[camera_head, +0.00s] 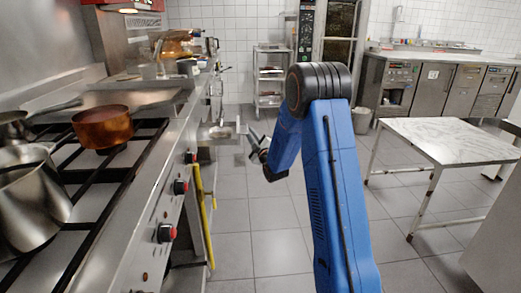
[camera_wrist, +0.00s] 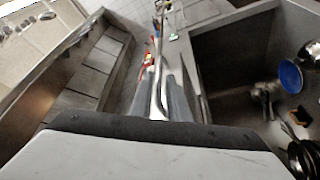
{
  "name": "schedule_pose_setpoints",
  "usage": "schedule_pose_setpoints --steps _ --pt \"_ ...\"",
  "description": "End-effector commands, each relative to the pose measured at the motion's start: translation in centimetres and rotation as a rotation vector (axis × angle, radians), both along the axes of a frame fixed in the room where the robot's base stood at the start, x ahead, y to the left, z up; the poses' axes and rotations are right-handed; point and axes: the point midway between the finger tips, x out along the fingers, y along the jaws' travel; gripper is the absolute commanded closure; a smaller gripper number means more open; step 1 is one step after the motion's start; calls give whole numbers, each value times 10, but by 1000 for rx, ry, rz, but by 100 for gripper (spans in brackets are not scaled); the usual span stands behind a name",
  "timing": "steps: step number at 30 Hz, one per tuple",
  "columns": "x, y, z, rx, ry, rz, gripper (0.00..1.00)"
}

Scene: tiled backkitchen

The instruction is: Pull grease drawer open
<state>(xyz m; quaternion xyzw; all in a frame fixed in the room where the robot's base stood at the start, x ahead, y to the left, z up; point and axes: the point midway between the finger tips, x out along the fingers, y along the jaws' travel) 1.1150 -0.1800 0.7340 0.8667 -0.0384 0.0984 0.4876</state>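My gripper (camera_head: 252,146) is beside the front of the cooking line, just right of a metal drawer-like part (camera_head: 228,133) that juts out from it. I cannot tell for sure that this part is the grease drawer. In the wrist view, the two grey fingers of my gripper (camera_wrist: 162,82) stand apart, with a thin, bright, curved metal bar (camera_wrist: 157,98) between them. The bar looks like a handle. Whether the fingers touch it is not clear.
The range with red knobs (camera_head: 181,187), a copper pot (camera_head: 102,127) and a steel pot (camera_head: 32,195) lines the left. A yellow bar (camera_head: 202,215) runs along its front. A white table (camera_head: 440,138) stands at right. Tiled floor (camera_head: 275,255) is clear between them.

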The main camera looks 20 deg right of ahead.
Motion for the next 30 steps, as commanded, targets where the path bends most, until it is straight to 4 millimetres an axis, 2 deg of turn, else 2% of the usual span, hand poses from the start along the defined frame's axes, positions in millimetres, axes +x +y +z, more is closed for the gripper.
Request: schedule_pose_setpoints --steps 9,16,22,30 --pt "-63 -2 -14 0 3 1 85" --pt "-102 -3 -22 0 2 0 85" --pt "-120 -3 -27 0 2 1 85" --pt "-124 -3 -27 0 0 1 85"
